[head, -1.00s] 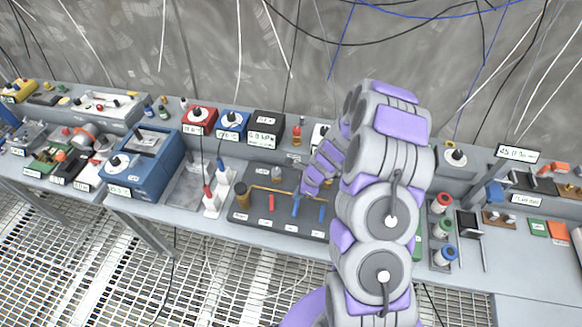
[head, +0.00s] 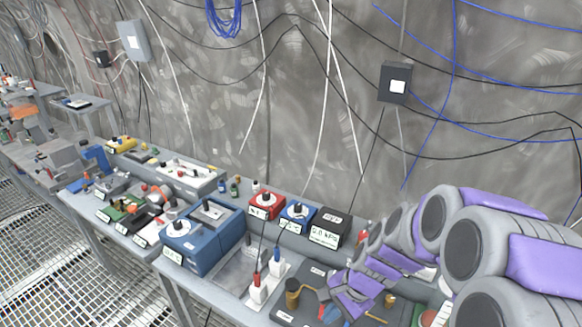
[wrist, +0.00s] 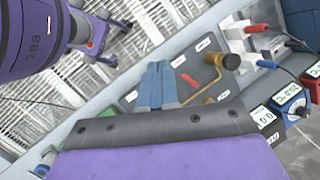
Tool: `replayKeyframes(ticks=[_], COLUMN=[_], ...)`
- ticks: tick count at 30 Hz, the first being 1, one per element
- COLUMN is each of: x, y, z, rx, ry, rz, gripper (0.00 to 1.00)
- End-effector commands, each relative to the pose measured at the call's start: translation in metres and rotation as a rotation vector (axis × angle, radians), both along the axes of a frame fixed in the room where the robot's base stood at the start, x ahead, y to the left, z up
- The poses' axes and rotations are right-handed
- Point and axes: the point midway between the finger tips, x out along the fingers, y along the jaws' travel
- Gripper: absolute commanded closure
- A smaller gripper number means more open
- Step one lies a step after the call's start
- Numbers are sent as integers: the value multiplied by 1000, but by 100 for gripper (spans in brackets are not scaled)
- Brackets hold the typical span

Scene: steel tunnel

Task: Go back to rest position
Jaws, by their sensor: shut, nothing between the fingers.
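My gripper (wrist: 157,85) shows in the wrist view as two blue-grey fingers held together, with nothing between them. It is over the dark panel (wrist: 185,75), which carries a brass-coloured part (wrist: 222,62) and a red piece (wrist: 190,80). In the head view my purple and grey arm comes in from the right edge and reaches left over the bench. The wrist end is above the dark panel (head: 318,270) at the bottom.
The bench holds a blue box (head: 205,237), a red box (head: 266,205), a small blue box (head: 298,216) and a black box (head: 330,230). White and red plugs (head: 257,287) stand beside the panel. Cables hang along the wall behind. Grated floor (head: 30,250) lies in front.

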Motion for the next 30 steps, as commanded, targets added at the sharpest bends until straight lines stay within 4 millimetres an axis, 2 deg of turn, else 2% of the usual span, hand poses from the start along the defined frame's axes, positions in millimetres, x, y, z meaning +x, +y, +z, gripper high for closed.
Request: replayKeyframes(ticks=[9, 18, 21, 26, 30], x=[-89, -176, -200, -223, -229], y=[-1, -26, -35, -44, -47], z=[29, 38, 37, 37, 38], rx=[-103, -214, -243, -268, -276], ry=[-65, -70, -60, -48, -44], rz=[425, 764, 845, 919, 940], gripper=[100, 100, 100, 100, 87])
